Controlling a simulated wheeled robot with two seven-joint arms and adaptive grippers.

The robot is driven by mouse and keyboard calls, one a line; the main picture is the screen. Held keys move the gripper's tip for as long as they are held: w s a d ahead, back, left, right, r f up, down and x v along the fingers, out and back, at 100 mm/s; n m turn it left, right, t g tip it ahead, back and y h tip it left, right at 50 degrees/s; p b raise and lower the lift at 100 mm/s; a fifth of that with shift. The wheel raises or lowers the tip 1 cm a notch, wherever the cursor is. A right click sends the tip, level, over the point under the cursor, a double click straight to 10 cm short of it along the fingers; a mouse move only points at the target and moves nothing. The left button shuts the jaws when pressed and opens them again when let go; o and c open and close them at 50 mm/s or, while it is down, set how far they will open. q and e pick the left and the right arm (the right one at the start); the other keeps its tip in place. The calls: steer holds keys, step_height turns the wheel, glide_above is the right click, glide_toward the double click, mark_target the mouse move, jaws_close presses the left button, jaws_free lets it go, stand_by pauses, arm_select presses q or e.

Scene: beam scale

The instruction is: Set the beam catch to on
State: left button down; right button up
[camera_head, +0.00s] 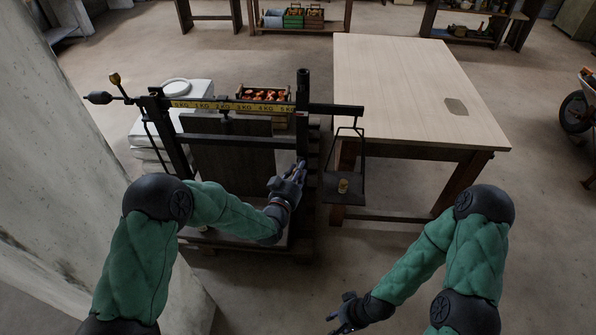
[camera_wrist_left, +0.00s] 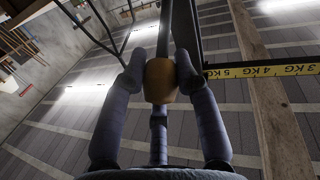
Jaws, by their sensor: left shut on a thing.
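The beam scale has a yellow beam (camera_head: 230,106) with kg marks, roughly level between dark posts. My left gripper (camera_head: 298,168) is at its right-hand post (camera_head: 303,120), below the beam. In the left wrist view, my left gripper (camera_wrist_left: 161,66) is shut on a brown knob (camera_wrist_left: 160,84), with a finger on each side. The knob appears to be the beam catch's handle; the rest of the catch is hard to make out, and I cannot tell its setting. My right gripper (camera_head: 340,314) is low in the head view, away from the scale; its opening is unclear.
A wooden table (camera_head: 410,90) stands to the right. White sacks (camera_head: 150,130) and a crate (camera_head: 262,93) are behind the scale. A concrete wall (camera_head: 90,160) is at left.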

arm_select(q)
steer(key=w+r+g+p, duration=0.2)
steer(key=p, duration=0.3)
steer(key=w+r+n+g+y+p, duration=0.1)
steer(key=w+r+g+p, duration=0.1)
steer(key=r+g+p, duration=0.1)
steer(key=shift+a+p, duration=0.1)
steer(key=shift+p, duration=0.8)
steer(key=shift+w+r+g+p, duration=0.25)
steer(key=shift+w+g+p, duration=0.45)
steer(key=shift+p, duration=0.45)
steer(key=c, duration=1.2)
jaws_free()
steer(key=shift+o, duration=1.2)
steer(key=shift+a+f, duration=0.1)
steer(key=shift+f, duration=0.05)
steer(key=shift+s, duration=0.15)
steer(key=v, duration=1.1)
steer(key=shift+s+r, duration=0.25)
steer(key=shift+s, duration=0.1)
